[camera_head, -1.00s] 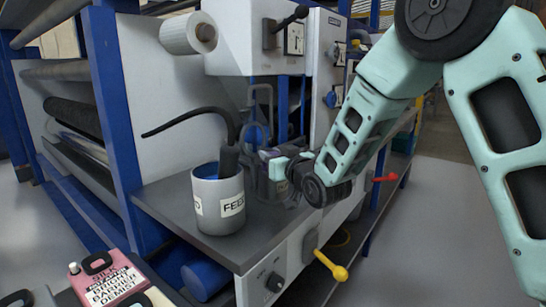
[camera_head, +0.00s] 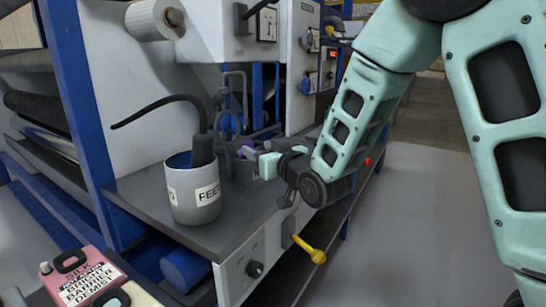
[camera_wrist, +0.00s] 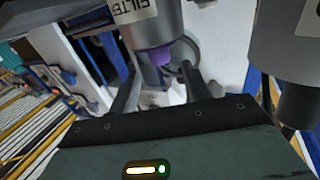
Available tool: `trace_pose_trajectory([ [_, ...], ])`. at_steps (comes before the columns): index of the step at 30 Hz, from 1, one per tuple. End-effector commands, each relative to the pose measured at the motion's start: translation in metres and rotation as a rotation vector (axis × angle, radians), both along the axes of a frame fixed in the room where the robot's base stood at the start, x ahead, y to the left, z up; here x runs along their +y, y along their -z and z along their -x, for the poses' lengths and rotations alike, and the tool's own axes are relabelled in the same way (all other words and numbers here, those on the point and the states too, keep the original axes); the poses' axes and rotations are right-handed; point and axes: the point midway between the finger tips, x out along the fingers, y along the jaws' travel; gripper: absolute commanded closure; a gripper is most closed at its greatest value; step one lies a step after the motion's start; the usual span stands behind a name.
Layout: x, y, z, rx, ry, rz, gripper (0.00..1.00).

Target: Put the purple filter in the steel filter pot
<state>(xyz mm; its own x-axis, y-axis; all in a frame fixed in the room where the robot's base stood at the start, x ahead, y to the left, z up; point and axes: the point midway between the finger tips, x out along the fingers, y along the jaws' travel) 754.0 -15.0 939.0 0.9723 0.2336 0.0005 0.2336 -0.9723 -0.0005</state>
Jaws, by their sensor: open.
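The purple filter (camera_head: 247,152) shows at the mouth of the grey steel filter pot (camera_head: 244,174), which stands on the bench behind the feed pot. In the wrist view the filter (camera_wrist: 154,57) is at the rim of the pot with the partly visible "FILTE" label (camera_wrist: 135,10). It appears to be in the pot's opening; how deep I cannot tell. My gripper (camera_head: 268,163) is right beside the filter pot. In the wrist view my gripper (camera_wrist: 160,85) is open, its fingers apart and pointing toward the pot and the filter, not closed on it.
A grey feed pot (camera_head: 195,200) with a black hose (camera_head: 170,103) stands close to the left of the filter pot. Metal pipes (camera_head: 238,95) rise behind.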

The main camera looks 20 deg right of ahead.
Motion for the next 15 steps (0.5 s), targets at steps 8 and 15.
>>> trace_pose_trajectory([
  [8, -0.011, 0.0, 0.045, 0.0, 0.001, 0.0, 0.52],
  [15, -0.014, 0.0, 0.056, -0.001, 0.0, 0.001, 0.52],
])
